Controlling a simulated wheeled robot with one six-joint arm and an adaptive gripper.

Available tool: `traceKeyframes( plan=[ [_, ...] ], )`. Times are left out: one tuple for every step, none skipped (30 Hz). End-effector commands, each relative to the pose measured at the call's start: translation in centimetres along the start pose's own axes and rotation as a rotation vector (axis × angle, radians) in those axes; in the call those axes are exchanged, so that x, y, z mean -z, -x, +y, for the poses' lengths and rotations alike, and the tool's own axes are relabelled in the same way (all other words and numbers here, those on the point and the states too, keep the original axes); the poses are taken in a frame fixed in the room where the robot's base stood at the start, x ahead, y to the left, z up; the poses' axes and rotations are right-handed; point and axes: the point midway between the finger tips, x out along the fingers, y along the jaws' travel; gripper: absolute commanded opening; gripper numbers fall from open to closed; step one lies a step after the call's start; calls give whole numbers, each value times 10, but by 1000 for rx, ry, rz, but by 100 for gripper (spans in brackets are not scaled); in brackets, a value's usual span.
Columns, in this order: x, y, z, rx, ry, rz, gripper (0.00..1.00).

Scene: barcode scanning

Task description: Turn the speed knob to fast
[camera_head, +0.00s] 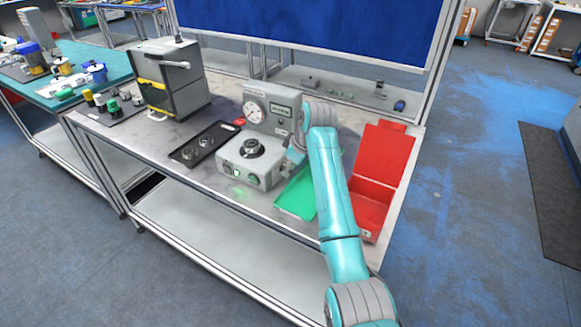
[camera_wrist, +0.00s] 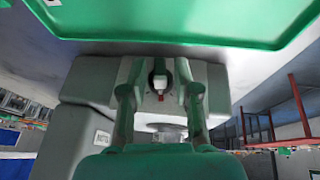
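The grey-white machine (camera_head: 247,165) stands on the table, with a round dial and a round dark fixture on top. In the head view my gripper (camera_head: 293,157) is at the machine's right side, largely hidden by my arm. The knob's setting cannot be read.
A green tray (camera_head: 297,196) lies right of the machine, and its green surface fills the top of the wrist view (camera_wrist: 190,20). A red open box (camera_head: 371,203) stands further right. A black tray (camera_head: 205,147) with round parts and a grey cabinet (camera_head: 172,80) are at the left.

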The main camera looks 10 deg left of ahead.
Motion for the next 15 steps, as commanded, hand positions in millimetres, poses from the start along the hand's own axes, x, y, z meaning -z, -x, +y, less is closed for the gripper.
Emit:
traceKeyframes(
  plan=[
    [0,0,0,0,0,0,5],
    [0,0,0,0,0,0,0],
    [0,0,0,0,0,0,0],
    [0,0,0,0,0,0,0],
    [0,0,0,1,0,0,0],
    [0,0,0,2,-1,0,0],
    [0,0,0,3,-2,0,0],
    [0,0,0,6,-3,0,0],
    [0,0,1,11,-5,0,0],
    [0,0,1,16,-8,-1,0],
    [0,0,1,23,-11,-2,0],
    [-1,0,1,35,-16,-2,0],
    [-1,0,2,45,-20,-2,0],
    [-1,1,2,56,-25,-1,0],
    [-1,1,3,73,-32,-2,0]
  ],
)
